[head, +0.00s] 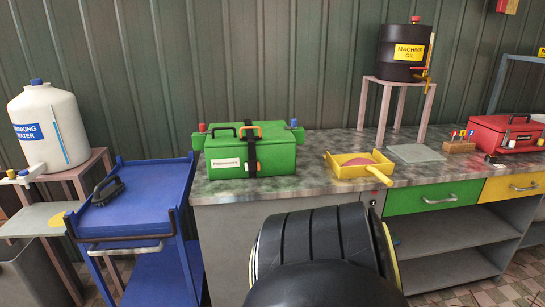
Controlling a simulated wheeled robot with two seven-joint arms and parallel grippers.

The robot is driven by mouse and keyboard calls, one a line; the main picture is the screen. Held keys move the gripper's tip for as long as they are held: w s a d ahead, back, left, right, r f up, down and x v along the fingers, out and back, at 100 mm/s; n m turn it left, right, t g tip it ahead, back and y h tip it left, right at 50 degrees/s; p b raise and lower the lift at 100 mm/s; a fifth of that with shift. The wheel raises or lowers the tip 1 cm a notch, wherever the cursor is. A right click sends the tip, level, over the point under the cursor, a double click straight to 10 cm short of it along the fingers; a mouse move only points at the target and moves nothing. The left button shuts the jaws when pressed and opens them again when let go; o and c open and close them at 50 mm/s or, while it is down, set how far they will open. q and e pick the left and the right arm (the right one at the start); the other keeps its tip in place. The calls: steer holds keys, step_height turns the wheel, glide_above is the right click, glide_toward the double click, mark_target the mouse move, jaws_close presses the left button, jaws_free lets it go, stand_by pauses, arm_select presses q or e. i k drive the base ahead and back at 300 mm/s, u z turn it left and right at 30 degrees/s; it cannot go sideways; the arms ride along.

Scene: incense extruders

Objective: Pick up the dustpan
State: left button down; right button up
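The yellow dustpan (345,172) lies on the mottled grey counter right of the picture's middle. Its handle points toward the counter's front edge, and its tip reaches that edge. A pinkish-red mound (363,161) lies in its pan. Neither of my grippers can be made out. A large black ridged part, which looks like one of my arm links, fills the bottom middle, below and in front of the dustpan. Nothing is seen touching the dustpan.
A green case (280,155) with a black strap stands left of the dustpan. A flat grey plate (416,153) lies to its right, beside a wooden block (459,147). A black oil drum (401,65) stands on a rack behind. A blue cart (150,184) stands left of the counter (225,187).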

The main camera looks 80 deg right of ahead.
mark_target(366, 166)
steer(key=k, duration=0.2)
steer(key=z, duration=1.05)
